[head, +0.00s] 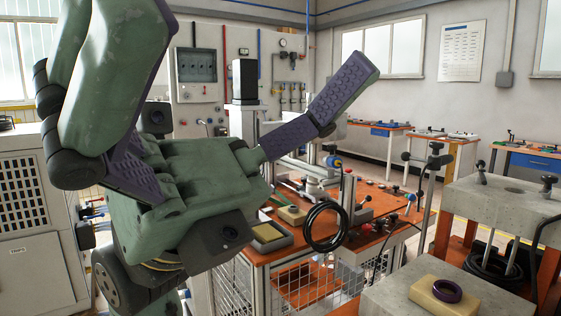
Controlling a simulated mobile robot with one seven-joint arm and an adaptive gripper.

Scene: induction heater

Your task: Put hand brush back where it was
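My gripper (262,40) fills the left and middle of the head view, close to the camera. Its green and purple fingers are spread wide, and nothing is held between them. I cannot pick out a hand brush with certainty. The orange-brown worktable (375,203) stands behind and to the right of the gripper. A small tan block-like item (291,215) lies on it, too small to identify. A dark tray (272,241) with yellow contents sits at its near left corner. The gripper hides part of the table's left side.
A black cable coil (325,227) hangs at the table's front. At right, a concrete block (385,302) bears a cream block (430,293) with a dark purple ring (448,290). A concrete-topped stand (490,205) is behind it. A white cabinet (35,265) stands at left.

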